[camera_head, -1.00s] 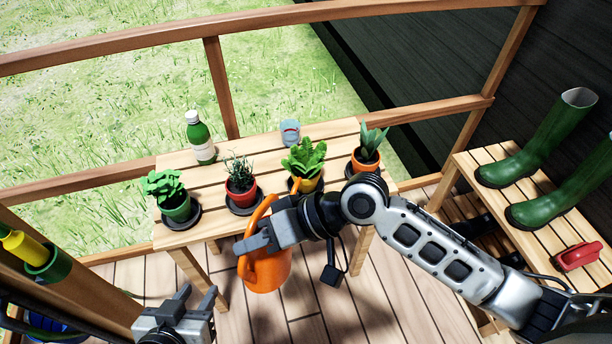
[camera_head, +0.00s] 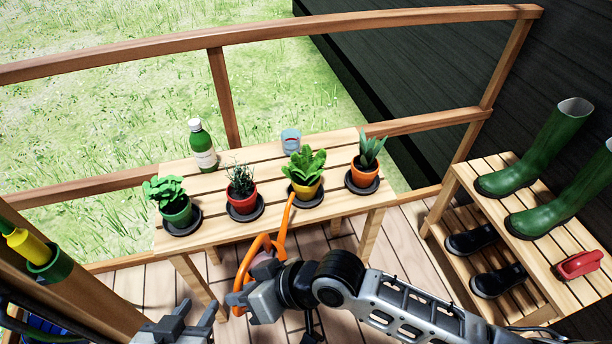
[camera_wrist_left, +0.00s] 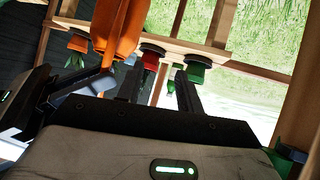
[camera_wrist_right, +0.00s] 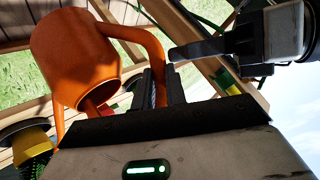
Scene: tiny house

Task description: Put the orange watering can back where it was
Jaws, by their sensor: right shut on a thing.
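The orange watering can (camera_head: 276,245) is in my right gripper (camera_head: 244,298), which is shut on its handle. It hangs in front of the plant table (camera_head: 230,224), with its spout rising near the front edge below the yellow pot. My arm hides much of its body in the head view. In the right wrist view the can's body (camera_wrist_right: 75,55) is left of the fingers and its handle (camera_wrist_right: 140,35) runs between them. The left wrist view shows the can's orange body (camera_wrist_left: 118,28) close by. My left gripper (camera_head: 185,318) is open and empty at the bottom of the head view.
Potted plants in green (camera_head: 177,212), red (camera_head: 242,203), yellow (camera_head: 306,188) and orange (camera_head: 363,177) pots stand on the table with a bottle (camera_head: 203,150) and a glass (camera_head: 291,141). A shoe rack (camera_head: 520,250) with green boots stands right. A wooden post (camera_head: 90,295) rises left.

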